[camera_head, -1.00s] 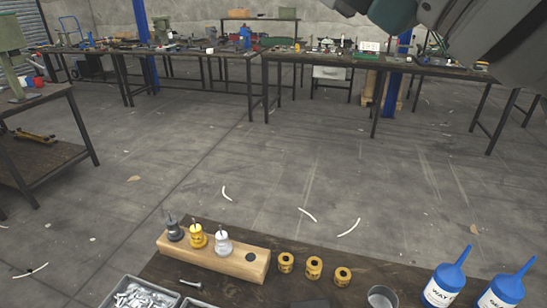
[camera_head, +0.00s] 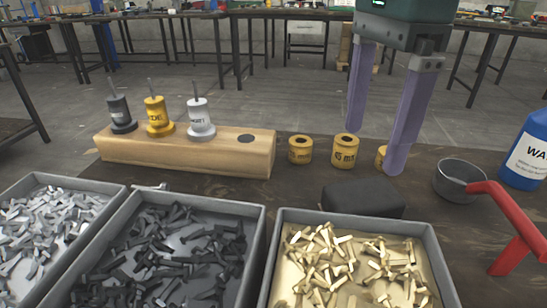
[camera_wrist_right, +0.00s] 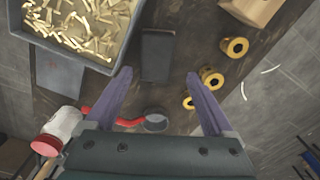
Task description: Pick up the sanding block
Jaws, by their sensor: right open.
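The sanding block appears to be the dark, nearly black rectangular block (camera_head: 363,201) lying on the dark table behind the bin of brass rivets. It also shows in the right wrist view (camera_wrist_right: 158,50), ahead of my fingers. My right gripper (camera_head: 374,150) is open and empty, its two purple fingers pointing down above the table. In the head view it is behind the block and slightly right. In the right wrist view (camera_wrist_right: 158,75) the fingertips spread wider than the block, near its lower end, apparently still above it. My left gripper is not in view.
Yellow bushings (camera_head: 345,150) stand behind the block, close to my right fingers. A wooden holder (camera_head: 185,152) with three tools is at left. A metal cup (camera_head: 452,181), red handle (camera_head: 508,228) and blue bottle (camera_head: 527,155) are at right. Rivet bins (camera_head: 262,262) line the front.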

